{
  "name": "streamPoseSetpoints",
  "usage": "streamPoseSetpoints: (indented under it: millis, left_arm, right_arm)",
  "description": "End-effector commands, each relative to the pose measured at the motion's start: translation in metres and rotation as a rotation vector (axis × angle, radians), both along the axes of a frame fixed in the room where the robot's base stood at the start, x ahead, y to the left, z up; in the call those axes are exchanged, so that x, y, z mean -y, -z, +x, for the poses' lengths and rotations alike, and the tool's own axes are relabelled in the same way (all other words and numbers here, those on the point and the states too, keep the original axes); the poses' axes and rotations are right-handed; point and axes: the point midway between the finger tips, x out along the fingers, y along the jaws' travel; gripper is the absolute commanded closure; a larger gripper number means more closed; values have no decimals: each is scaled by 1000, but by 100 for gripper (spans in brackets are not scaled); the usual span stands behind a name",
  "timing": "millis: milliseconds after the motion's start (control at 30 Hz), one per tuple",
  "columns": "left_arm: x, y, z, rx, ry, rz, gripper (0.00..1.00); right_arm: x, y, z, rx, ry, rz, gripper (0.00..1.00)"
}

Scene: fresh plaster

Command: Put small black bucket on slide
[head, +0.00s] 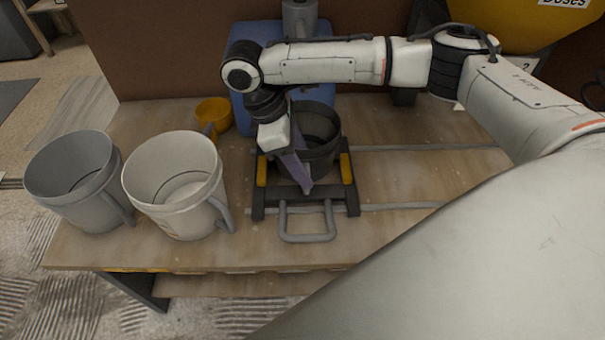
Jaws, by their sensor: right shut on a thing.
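The small black bucket (323,134) is at the slide (306,203), a dark frame with yellow side pads and a grey pull handle at its front. The bucket looks upright, between the slide's pads; whether its base rests fully on the slide is hidden. My right gripper (303,186) points down at the bucket's front left side and is shut on the bucket; the exact grip is partly hidden by the gripper itself. My left gripper is not in view.
A grey bucket (72,175) and a white bucket (172,185) stand on the left of the wooden table (400,181). A small yellow cup (213,114) sits behind them. A blue container (257,36) is at the back. Two rails (400,147) run right from the slide.

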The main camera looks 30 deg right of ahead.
Motion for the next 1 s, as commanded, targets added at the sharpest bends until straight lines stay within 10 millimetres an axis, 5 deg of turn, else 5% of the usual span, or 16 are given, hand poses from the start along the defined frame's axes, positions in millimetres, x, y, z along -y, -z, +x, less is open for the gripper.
streamPoseSetpoints:
  millis: [300, 667, 700, 800, 1000]
  left_arm:
    - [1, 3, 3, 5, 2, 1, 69]
    - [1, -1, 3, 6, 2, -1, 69]
    - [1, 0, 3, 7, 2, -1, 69]
    - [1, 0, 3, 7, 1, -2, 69]
    - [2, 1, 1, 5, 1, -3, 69]
  right_arm:
    - [0, 37, 0, 0, 1, -2, 85]
    - [0, 40, 0, 1, 1, -1, 85]
    - [0, 41, 0, 2, 1, 0, 47]
    - [0, 41, 0, 2, 1, 0, 33]
    - [0, 41, 0, 1, 1, -1, 33]
